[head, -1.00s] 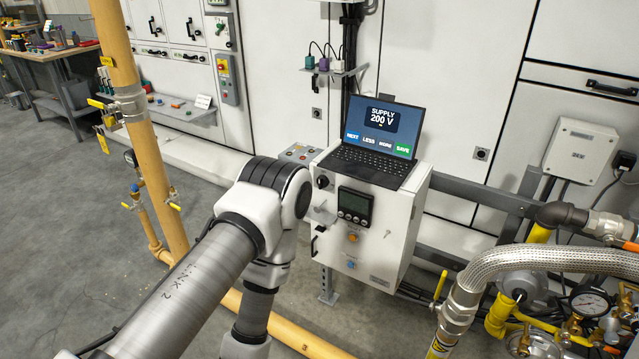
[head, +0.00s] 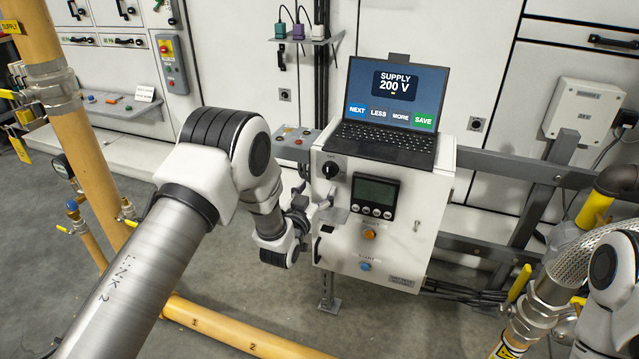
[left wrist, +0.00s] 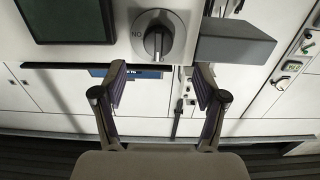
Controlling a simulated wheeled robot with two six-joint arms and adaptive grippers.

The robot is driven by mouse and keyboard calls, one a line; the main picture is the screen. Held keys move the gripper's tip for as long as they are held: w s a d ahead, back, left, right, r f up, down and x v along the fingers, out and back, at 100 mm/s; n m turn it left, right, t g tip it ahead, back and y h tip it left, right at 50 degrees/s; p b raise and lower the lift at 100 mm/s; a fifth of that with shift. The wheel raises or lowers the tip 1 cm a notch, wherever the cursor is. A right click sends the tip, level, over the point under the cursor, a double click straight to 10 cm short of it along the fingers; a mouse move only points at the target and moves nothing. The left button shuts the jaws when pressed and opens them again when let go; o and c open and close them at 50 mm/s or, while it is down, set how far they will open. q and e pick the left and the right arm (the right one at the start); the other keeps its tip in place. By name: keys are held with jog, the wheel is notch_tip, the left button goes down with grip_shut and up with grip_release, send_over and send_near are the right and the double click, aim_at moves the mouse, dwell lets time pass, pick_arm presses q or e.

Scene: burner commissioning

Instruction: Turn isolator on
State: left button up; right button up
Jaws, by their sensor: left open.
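The isolator is a dark rotary knob (head: 330,169) at the upper left of the white control box (head: 398,235). In the left wrist view the knob (left wrist: 157,42) has an upright grip bar, with letters reading "NO" to its left; that view looks upside down. My left gripper (head: 315,194) is just below the knob in the head view, open and empty. In the left wrist view its two purple-padded fingers (left wrist: 160,80) stand wide apart, roughly centred on the knob and not touching it. My right arm shows at the right edge; its gripper is out of view.
A laptop (head: 395,95) reading "SUPPLY 200 V" stands on the box. A meter display (head: 375,192) is right of the knob. A grey button panel (head: 293,143) is beside the box. A yellow pipe (head: 80,120) stands at left; a braided hose (head: 560,272) is at right.

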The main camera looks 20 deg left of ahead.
aim_at(327, 173)
pick_arm(q)
jog(key=w, duration=0.7)
jog(key=shift+w+d+r, duration=0.15)
jog(key=shift+w+d, duration=0.1)
jog(key=shift+w, duration=0.1)
jog(key=c, duration=1.2)
